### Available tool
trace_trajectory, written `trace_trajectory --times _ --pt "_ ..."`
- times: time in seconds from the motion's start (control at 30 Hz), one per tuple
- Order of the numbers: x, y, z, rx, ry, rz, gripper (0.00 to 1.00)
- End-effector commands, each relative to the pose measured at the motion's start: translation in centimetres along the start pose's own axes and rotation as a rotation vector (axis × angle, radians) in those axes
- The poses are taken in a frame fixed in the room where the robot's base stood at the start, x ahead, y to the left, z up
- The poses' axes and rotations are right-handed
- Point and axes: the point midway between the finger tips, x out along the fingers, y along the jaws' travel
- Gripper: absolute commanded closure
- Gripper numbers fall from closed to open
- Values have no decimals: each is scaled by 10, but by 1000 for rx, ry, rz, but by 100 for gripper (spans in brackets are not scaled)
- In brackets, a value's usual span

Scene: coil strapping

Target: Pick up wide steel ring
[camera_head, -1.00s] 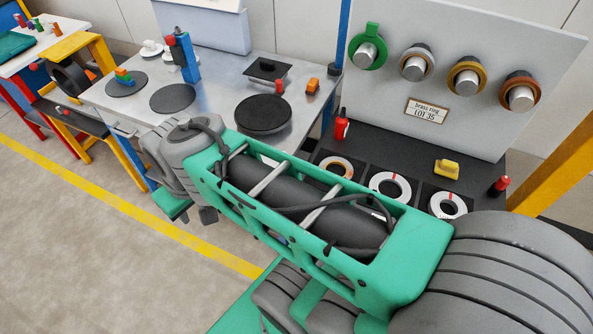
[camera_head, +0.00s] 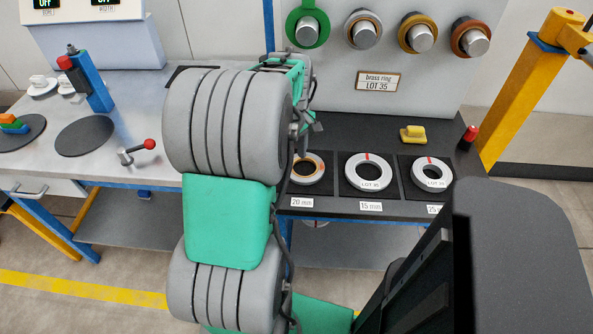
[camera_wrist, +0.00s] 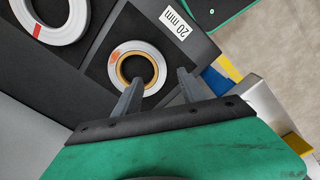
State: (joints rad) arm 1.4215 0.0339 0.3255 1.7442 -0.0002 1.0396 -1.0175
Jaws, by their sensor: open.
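Three rings lie in dark square recesses on the black bench. The one over the "20 mm" label (camera_head: 320,172) is silver-white with an orange-brown inner band. The "15 mm" ring (camera_head: 352,178) and the far right ring (camera_head: 432,184) are plain silver-white with red marks. Which of them is the wide steel ring I cannot tell for sure. My gripper (camera_wrist: 159,76) is open and empty in the wrist view, above the 20 mm ring, its fingers toward that ring's near side. Another ring (camera_wrist: 62,33) shows at upper left there. My arm partly hides the gripper in the head view.
An upright panel behind holds several pegs with coloured rings (camera_head: 305,28) and a "brass ring LOT 35" sign (camera_head: 377,81). A yellow block (camera_head: 413,134) and a red-capped bottle (camera_head: 467,138) stand behind the rings. A steel table (camera_head: 135,110) is at left, a yellow post (camera_head: 515,90) at right.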

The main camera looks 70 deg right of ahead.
Motion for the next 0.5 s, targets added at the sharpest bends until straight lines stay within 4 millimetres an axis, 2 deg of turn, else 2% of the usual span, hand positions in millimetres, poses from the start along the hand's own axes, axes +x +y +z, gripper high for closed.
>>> trace_trajectory --times 0.33,0.5 --pt "57 0 -1 -2 -1 -2 51" --pt "66 0 -1 0 0 1 51"
